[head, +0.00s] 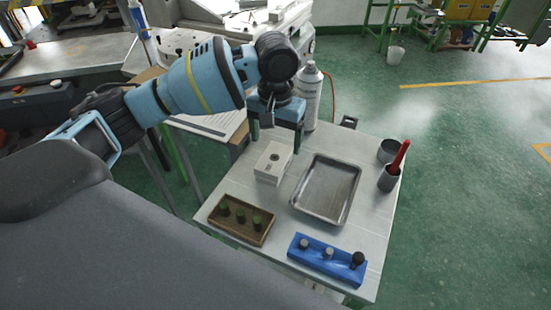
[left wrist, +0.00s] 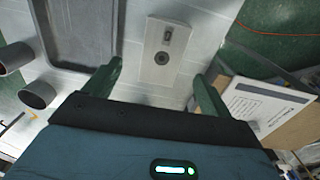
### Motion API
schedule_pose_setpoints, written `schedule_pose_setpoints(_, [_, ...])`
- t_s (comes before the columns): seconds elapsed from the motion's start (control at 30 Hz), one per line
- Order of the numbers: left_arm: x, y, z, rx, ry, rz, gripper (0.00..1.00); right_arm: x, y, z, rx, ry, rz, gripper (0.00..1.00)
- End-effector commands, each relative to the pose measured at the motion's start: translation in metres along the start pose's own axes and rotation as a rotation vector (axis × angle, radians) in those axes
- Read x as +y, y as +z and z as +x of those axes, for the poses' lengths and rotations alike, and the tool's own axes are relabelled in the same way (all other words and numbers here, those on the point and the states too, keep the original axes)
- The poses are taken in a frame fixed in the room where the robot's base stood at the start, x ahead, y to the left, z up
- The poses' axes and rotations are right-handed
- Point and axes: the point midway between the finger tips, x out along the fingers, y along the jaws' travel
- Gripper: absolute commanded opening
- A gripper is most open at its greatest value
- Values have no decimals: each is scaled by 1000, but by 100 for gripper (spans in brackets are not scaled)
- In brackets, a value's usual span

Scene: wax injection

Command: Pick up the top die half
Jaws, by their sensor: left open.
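The die (head: 272,162) is a pale rectangular block with a dark round hole on top, standing on the light table. The top half is its upper part; the seam to the lower half is hard to make out. In the left wrist view the die (left wrist: 162,50) lies ahead, between the lines of the two fingers, with a round hole and a small slot on its upper face. My left gripper (head: 276,136) is open and empty, just above and behind the die, not touching it. My right gripper is in neither view.
A metal tray (head: 352,203) lies right of the die. A wooden holder (head: 234,232) with green pegs and a blue holder (head: 302,257) stand in front. A spray can (head: 310,95) stands behind, near my gripper. Grey cups (head: 388,181) stand at the right.

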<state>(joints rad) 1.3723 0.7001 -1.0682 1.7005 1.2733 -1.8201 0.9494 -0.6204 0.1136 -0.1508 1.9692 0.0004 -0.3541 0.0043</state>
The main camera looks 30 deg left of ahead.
Motion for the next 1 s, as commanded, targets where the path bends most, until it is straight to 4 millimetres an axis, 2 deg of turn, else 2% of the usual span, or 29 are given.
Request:
schedule_pose_setpoints(0.23, [-1,0,10,0,-1,0,84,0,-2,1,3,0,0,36])
schedule_pose_setpoints(0.5, [-4,1,47,-2,-1,0,84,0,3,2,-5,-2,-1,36])
schedule_pose_setpoints(0.6, [-4,1,55,0,-1,1,84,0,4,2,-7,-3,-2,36])
schedule_pose_setpoints(0.87, [-3,1,57,4,0,1,84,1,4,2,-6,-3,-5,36])
schedule_pose_setpoints(0.9, [-3,1,57,3,0,0,82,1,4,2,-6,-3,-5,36])
schedule_pose_setpoints(1.0, [-3,1,57,3,0,0,69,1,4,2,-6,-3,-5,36])
